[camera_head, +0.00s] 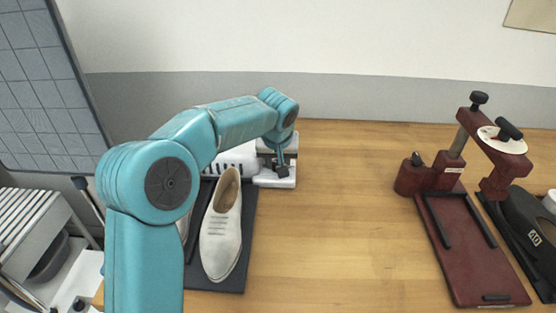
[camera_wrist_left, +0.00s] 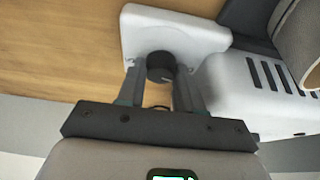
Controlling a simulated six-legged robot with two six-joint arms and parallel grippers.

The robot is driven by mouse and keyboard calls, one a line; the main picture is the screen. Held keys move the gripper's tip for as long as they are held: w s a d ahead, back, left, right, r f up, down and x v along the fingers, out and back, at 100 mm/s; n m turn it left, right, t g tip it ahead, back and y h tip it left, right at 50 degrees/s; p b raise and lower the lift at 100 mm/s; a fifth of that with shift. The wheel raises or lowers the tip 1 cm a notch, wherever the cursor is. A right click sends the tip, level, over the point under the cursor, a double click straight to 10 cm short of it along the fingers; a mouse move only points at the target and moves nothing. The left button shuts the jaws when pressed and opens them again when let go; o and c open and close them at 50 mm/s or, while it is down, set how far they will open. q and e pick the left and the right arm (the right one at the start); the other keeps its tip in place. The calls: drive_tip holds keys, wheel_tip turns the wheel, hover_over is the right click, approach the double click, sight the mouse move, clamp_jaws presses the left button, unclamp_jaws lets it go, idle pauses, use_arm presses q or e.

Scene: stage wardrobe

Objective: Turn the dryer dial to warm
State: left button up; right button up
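The dryer is a white unit at the back of the table, with a slotted body (camera_head: 238,157) and a low base (camera_head: 275,181). In the left wrist view its slotted body (camera_wrist_left: 255,90) is at right and its base plate (camera_wrist_left: 195,35) at the top. The black round dial (camera_wrist_left: 160,66) stands on that plate, with a small pale mark on its face. My left gripper (camera_head: 281,168) reaches down over the base. In the left wrist view its fingers (camera_wrist_left: 160,84) lie on either side of the dial; whether they press on it is unclear. My right gripper is out of view.
Pale shoes, one (camera_head: 221,229) clearly visible, stand on a dark mat (camera_head: 236,275) in front of the dryer, partly behind my left arm. The middle of the table is clear.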

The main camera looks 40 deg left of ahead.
use_arm(q)
drive_tip(key=shift+m, duration=0.3)
drive_tip(key=m+p, duration=0.1)
drive_tip(key=m+h+p, duration=0.1)
drive_tip(key=m, duration=0.1)
drive_tip(key=shift+s+a+r+m+h, duration=0.1)
drive_tip(key=shift+a+r+m+h, duration=0.1)
drive_tip(key=shift+m+h, duration=0.1)
drive_tip(key=m+h+p, duration=0.1)
drive_tip(key=m+p, duration=0.2)
drive_tip(key=m, duration=0.1)
drive_tip(key=shift+h, duration=0.4)
drive_tip(key=m+h+p, duration=0.1)
drive_tip(key=m, duration=0.2)
drive_tip(key=m+h+p, duration=0.1)
drive_tip(key=m+p, duration=0.1)
drive_tip(key=m, duration=0.1)
drive_tip(key=shift+a+f+m+g, duration=0.1)
drive_tip(key=shift+a+m+g, duration=0.1)
drive_tip(key=shift+m+g, duration=0.2)
drive_tip(key=m, duration=0.1)
drive_tip(key=m+g+p, duration=0.1)
drive_tip(key=m, duration=0.1)
drive_tip(key=m+h+p, duration=0.1)
drive_tip(key=shift+w+m, duration=0.25)
drive_tip(key=shift+m, duration=0.15)
drive_tip(key=shift+f+g+p, duration=0.1)
drive_tip(key=shift+g+p, duration=0.2)
drive_tip(key=o, duration=1)
